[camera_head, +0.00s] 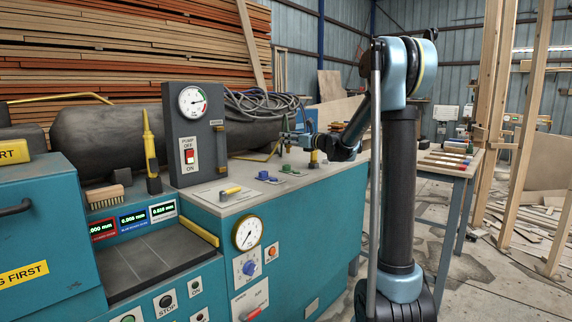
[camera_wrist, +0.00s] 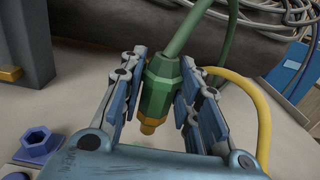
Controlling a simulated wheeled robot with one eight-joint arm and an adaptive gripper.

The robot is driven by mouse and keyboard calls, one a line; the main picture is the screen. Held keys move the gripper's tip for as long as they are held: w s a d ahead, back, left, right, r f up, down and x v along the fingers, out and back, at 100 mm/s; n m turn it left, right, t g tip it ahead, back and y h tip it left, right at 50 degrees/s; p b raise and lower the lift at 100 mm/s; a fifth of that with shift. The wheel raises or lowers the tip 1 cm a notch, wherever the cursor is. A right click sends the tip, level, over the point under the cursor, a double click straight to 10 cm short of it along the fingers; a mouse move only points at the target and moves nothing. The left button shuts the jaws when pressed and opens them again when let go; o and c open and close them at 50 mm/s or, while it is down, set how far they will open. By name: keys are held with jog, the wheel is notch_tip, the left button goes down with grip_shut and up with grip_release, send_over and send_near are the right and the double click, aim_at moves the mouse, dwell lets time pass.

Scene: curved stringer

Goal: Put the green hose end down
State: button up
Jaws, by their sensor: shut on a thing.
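In the wrist view the green hose end (camera_wrist: 163,82) is a faceted green connector with a brass tip (camera_wrist: 151,131). Its green hose (camera_wrist: 190,32) runs up and away from it. My gripper (camera_wrist: 162,66) has a blue linked finger on each side of the connector and is shut on it. The brass tip points back toward my wrist. In the head view my gripper (camera_head: 300,138) is over the far part of the grey bench top (camera_head: 335,176); the hose end is too small to make out clearly there.
A blue hexagonal fitting (camera_wrist: 38,143) is on the bench at left; it also shows in the head view (camera_head: 264,176), near a green fitting (camera_head: 287,168). A yellow hose (camera_wrist: 262,115) curves at right. Grey coiled cables (camera_head: 262,104) lie behind. The pump switch box (camera_head: 194,135) stands at left.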

aim_at(290, 147)
jog(key=f, duration=0.4)
jog(key=shift+s+a+f, duration=0.1)
jog(key=shift+a, duration=0.3)
jog(key=shift+f, duration=1.75)
grip_shut()
jog(key=o, duration=1.1)
grip_release()
jog(key=shift+f, duration=0.1)
